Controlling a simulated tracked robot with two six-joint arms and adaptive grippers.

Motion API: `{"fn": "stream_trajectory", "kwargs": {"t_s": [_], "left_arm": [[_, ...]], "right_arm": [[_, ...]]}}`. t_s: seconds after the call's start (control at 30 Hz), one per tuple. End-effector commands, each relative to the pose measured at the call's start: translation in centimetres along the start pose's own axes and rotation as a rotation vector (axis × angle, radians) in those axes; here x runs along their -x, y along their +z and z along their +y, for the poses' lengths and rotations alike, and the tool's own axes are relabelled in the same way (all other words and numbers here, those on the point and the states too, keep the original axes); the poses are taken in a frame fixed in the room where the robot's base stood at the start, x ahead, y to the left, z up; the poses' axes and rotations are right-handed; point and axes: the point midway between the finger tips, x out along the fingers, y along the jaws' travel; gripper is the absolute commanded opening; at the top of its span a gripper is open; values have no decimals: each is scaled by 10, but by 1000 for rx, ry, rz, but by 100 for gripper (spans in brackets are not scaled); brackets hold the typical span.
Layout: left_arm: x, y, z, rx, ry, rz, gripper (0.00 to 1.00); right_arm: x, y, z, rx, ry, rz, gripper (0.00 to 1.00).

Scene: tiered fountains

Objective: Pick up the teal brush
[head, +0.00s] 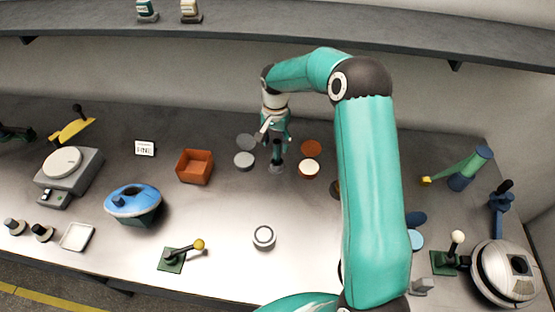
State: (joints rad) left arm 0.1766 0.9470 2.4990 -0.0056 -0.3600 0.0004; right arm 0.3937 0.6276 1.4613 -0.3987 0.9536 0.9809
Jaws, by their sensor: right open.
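A teal-green tapered thing (463,168) with a yellow tip leans by a blue cylinder at the right of the bench. It may be the teal brush, but I cannot tell for sure. My right arm reaches over the bench, and its right gripper (276,132) is at the back middle, pointing down and open. A small dark upright thing (277,161) shows just under the gripper. I cannot tell whether they touch. My left gripper is not in view.
Grey discs (244,159) and an orange-rimmed cream disc (308,168) flank the gripper. A rust-coloured open box (194,167) and a blue-topped tub (133,202) stand left. A silver domed device (503,272) is at the right.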

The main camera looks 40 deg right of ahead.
Motion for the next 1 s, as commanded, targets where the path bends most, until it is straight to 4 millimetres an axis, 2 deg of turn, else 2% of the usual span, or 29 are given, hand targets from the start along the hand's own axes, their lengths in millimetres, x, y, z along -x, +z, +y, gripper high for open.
{"fn": "stream_trajectory", "kwargs": {"t_s": [0.03,0.27,0.6,0.87,1.0], "left_arm": [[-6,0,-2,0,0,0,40],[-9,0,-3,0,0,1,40],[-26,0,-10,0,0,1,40],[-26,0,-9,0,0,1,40],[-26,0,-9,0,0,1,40]], "right_arm": [[-8,0,0,1,0,0,54],[-18,0,-1,2,0,1,54],[-62,-3,1,3,0,0,54],[-63,-3,1,2,-1,1,54],[-63,-3,1,2,-1,1,33]]}}
